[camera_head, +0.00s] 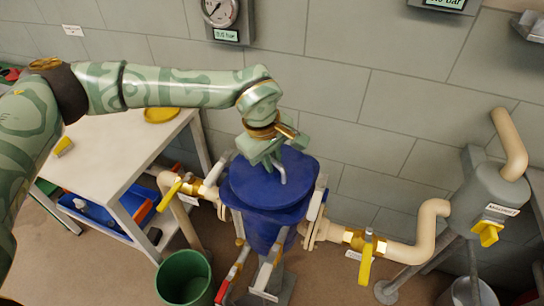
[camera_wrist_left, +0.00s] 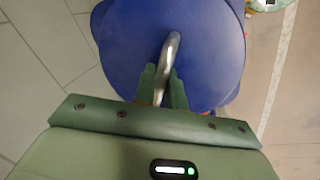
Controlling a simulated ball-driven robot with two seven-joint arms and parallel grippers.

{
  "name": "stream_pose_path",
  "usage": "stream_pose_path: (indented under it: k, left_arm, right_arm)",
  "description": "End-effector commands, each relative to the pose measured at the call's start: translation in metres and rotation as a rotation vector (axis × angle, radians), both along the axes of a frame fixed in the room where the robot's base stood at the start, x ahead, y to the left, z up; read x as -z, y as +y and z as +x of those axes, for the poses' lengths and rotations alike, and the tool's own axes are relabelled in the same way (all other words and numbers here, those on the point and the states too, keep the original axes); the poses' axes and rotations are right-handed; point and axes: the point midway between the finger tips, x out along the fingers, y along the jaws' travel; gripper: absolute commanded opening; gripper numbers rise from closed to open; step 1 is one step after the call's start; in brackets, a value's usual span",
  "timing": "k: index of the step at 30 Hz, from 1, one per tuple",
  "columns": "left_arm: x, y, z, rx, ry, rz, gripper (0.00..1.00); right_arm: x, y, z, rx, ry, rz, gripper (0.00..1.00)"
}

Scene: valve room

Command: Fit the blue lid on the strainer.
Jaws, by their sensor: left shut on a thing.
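The blue lid (camera_head: 262,186) is over the top of the blue strainer (camera_head: 262,236) and covers its mouth. I cannot tell whether the lid rests fully on the rim or sits slightly above it. My left gripper (camera_head: 274,158) comes down from above and is shut on the lid's bent metal handle. In the left wrist view the blue lid (camera_wrist_left: 218,50) fills the top middle, and the curved handle (camera_wrist_left: 171,52) passes between the fingers of my left gripper (camera_wrist_left: 164,84). My right gripper is not in view.
Pipes with yellow-handled valves (camera_head: 366,258) run to both sides of the strainer. A green bucket (camera_head: 184,278) stands at its front left. A white table (camera_head: 120,160) with a yellow disc (camera_head: 161,114) is at left. A grey tank (camera_head: 488,200) is at right.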

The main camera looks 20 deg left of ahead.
Motion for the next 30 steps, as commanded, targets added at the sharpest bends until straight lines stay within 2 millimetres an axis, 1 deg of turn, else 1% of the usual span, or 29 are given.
stream_pose_path:
  k: [19, 30]
  left_arm:
    - [-0.0010, -0.0005, 0.0010, 0.000, -0.005, -0.002, 0.00]
    - [0.0037, -0.0006, 0.0012, 0.001, -0.006, -0.002, 0.00]
  right_arm:
    - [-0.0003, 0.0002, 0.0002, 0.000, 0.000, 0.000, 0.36]
    - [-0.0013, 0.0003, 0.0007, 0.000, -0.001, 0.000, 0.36]
